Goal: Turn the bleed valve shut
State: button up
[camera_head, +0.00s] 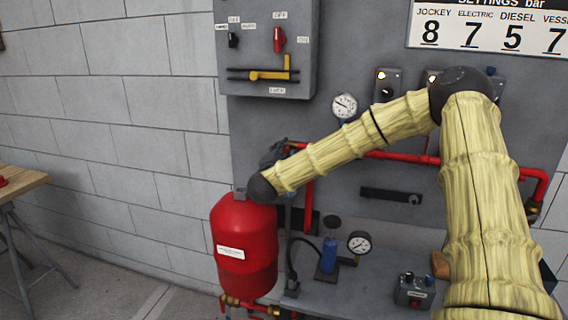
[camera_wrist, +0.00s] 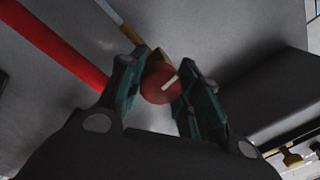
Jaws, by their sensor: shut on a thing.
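The bleed valve's round red knob (camera_wrist: 160,86) with a white line on it shows in the wrist view, between my fingers. The white line slants up to the right. A brass-coloured part (camera_wrist: 157,57) shows just behind the knob. My gripper (camera_wrist: 161,78) is shut on the knob, one dark green finger on each side. In the head view my gripper (camera_head: 273,152) is small and dark at the end of my arm, above the red tank, and the knob cannot be made out there.
A red pipe (camera_head: 390,155) runs along the grey panel, and a pressure gauge (camera_head: 344,106) sits above it. The red tank (camera_head: 244,245) stands just below my wrist. A control box (camera_head: 266,45) hangs above. A bench with another gauge (camera_head: 359,243) is below right.

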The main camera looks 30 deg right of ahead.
jog(key=m+b, duration=0.4)
jog(key=b, duration=0.1)
jog(key=f+m+b, duration=0.1)
jog(key=m+b, duration=0.1)
jog(key=shift+h, duration=0.3)
jog(key=m+b, duration=0.4)
jog(key=b, duration=0.2)
jog(key=shift+m+g+b, duration=0.3)
jog(key=shift+m, duration=0.1)
jog(key=m+b, duration=0.5)
jog(key=b, duration=0.2)
jog(key=shift+r+m+g, duration=0.1)
jog(key=shift+m+g, duration=0.2)
jog(key=shift+m, duration=0.1)
jog(key=m+b, duration=0.2)
jog(key=b, duration=0.1)
jog(key=shift+r+m+h+b, duration=0.15)
jog(key=shift+m+h+b, duration=0.15)
jog(key=shift+m+b, duration=0.1)
jog(key=shift+r+m+b, duration=0.15)
jog(key=shift+m+b, duration=0.35)
jog(key=shift+r, duration=0.1)
jog(key=o, duration=1.1)
jog(key=shift+c, duration=0.2)
